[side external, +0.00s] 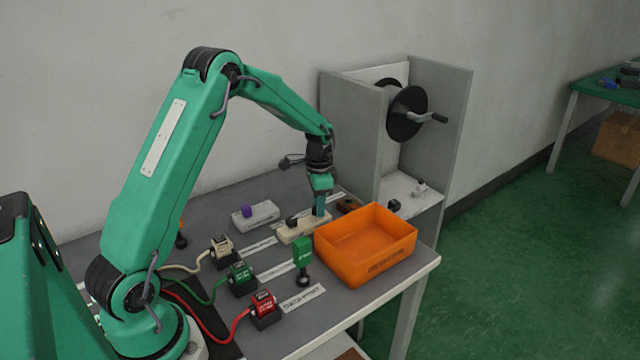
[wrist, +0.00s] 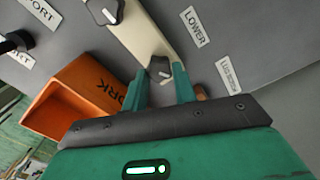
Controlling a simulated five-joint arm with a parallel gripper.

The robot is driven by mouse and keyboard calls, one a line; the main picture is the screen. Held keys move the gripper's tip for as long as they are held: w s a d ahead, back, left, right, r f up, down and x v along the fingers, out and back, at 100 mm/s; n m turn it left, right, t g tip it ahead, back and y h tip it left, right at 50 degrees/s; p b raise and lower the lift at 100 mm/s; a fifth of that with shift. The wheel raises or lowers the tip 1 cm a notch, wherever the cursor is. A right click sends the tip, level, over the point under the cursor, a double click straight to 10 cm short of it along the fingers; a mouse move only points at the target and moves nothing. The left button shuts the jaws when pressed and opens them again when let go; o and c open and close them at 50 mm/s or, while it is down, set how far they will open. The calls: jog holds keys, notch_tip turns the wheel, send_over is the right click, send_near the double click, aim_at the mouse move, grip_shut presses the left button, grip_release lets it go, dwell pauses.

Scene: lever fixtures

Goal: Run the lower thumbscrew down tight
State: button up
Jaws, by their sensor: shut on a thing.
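The cream fixture bar (wrist: 147,37) lies beside a LOWER label (wrist: 194,26) in the wrist view. It also shows on the table in the side view (side external: 300,231). A black thumbscrew with a grey top (wrist: 159,67) is at the near end of the bar. My gripper (wrist: 160,73) is shut on this thumbscrew, with one green finger on each side. In the side view my gripper (side external: 320,213) points down at the bar's right end and hides the screw. Another black knob (side external: 292,222) is at the bar's left end.
An orange bin (side external: 366,262) stands close to the right of my gripper. A pale fixture with a purple knob (side external: 247,211) lies behind left. Cabled plugs (side external: 264,304) and a green-topped handle (side external: 303,251) stand in front. A grey cabinet (side external: 438,140) with a crank wheel rises behind.

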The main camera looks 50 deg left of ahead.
jog(key=m, duration=0.6)
jog(key=shift+r, duration=0.1)
dwell(0.4)
jog(key=o, duration=1)
jog(key=shift+d, duration=0.1)
jog(key=shift+c, duration=0.2)
jog(key=shift+r, duration=0.1)
notch_tip(320, 180, up, 7)
jog(key=shift+r, duration=0.3)
jog(key=shift+s, duration=0.1)
